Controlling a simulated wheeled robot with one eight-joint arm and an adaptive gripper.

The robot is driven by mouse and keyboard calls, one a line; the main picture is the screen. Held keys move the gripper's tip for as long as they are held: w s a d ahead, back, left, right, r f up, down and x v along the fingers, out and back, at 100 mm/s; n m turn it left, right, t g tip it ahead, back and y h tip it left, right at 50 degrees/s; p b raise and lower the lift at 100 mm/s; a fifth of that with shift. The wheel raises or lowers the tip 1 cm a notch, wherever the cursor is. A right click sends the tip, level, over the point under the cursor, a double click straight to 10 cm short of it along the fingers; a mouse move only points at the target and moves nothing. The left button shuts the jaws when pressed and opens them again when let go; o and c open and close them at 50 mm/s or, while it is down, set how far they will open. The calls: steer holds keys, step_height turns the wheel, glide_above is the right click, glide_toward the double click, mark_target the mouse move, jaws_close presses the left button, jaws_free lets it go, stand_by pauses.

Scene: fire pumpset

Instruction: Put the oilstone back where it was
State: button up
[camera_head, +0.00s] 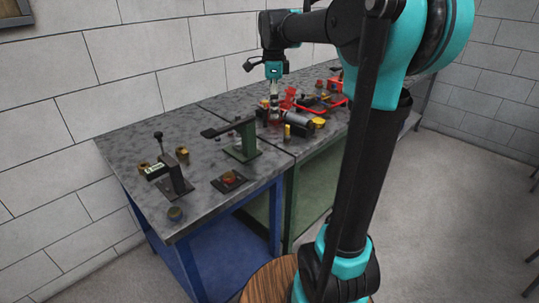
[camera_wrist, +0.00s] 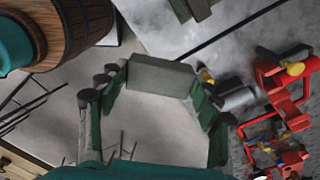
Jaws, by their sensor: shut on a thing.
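The oilstone (camera_wrist: 160,76) is a plain grey rectangular block. In the wrist view it spans the space between the fingertips of my gripper (camera_wrist: 157,84), which is shut on its two ends. In the head view my gripper (camera_head: 274,101) points down over the grey workbench top, near the seam between the two benches. The oilstone is too small there to make out clearly. I cannot tell from these frames whether it touches the bench.
A red frame part (camera_wrist: 285,80) and a grey cylinder (camera_head: 298,119) lie to the right of my gripper. A green stand (camera_head: 241,139) with a dark arm is at left. A wooden barrel (camera_wrist: 68,30) stands on the floor. The left bench's back is bare.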

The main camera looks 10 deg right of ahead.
mark_target(274, 160)
step_height(274, 160, down, 18)
steer(key=shift+f, duration=0.2)
stand_by(0.4)
steer(key=o, duration=1.3)
steer(key=shift+f, duration=0.1)
steer(key=shift+o, duration=0.2)
step_height(274, 160, up, 12)
steer(key=s+d+f+n+t, duration=0.2)
steer(key=s+f+n, duration=0.7)
steer(key=s+n, duration=0.1)
steer(key=s+d+f+n+t, duration=0.2)
steer(key=s+f+n, duration=0.7)
steer(key=s, duration=0.3)
steer(key=shift+f+n, duration=0.4)
steer(key=shift+d, duration=0.1)
